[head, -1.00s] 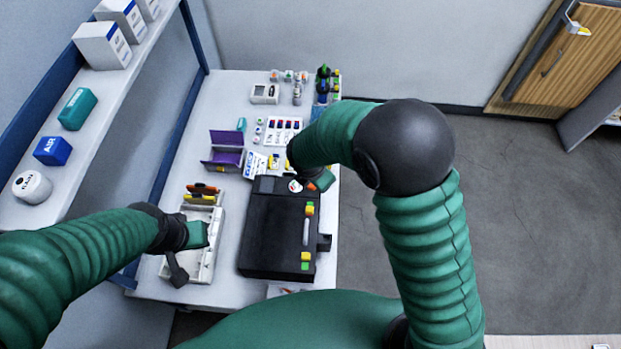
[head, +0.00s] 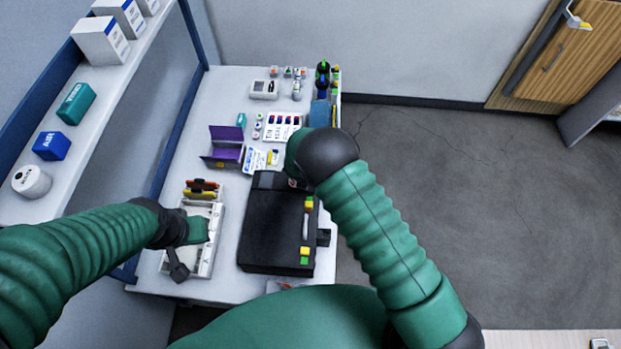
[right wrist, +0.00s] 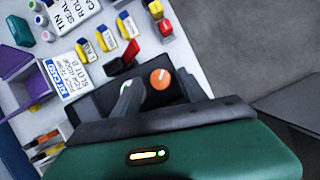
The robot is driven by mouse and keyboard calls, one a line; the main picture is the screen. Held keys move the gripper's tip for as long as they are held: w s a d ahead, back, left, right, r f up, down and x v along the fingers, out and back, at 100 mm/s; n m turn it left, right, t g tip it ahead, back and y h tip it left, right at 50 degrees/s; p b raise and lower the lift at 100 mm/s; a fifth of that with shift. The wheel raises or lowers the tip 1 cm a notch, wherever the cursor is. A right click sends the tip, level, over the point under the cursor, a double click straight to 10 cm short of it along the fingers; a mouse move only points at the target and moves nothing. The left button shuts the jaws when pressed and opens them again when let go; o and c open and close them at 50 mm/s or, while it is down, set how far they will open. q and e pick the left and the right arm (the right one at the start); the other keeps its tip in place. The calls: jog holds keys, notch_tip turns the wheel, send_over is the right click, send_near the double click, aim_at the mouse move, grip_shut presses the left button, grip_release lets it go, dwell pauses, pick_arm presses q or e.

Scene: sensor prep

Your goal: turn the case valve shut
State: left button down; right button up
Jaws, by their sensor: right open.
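The black case (head: 272,232) lies shut on the bench, with yellow and green latches and a grey handle along its right side. In the right wrist view a round orange knob (right wrist: 160,79), which looks like the case valve, sits at the case's far end. My right gripper (right wrist: 160,86) is open, its two dark fingers on either side of the knob in the picture; I cannot tell if they touch it. A white disc (right wrist: 130,84) is partly behind the left finger. In the head view my right arm hides the valve. My left gripper (head: 192,232) is over the white tray (head: 207,262); its jaws are unclear.
A red-and-black item (right wrist: 122,63) is close to the left finger. A shelf with boxes (head: 75,103) runs along the left.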

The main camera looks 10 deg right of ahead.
jog(key=shift+w+f, duration=0.1)
jog(key=shift+f, duration=0.15)
grip_shut()
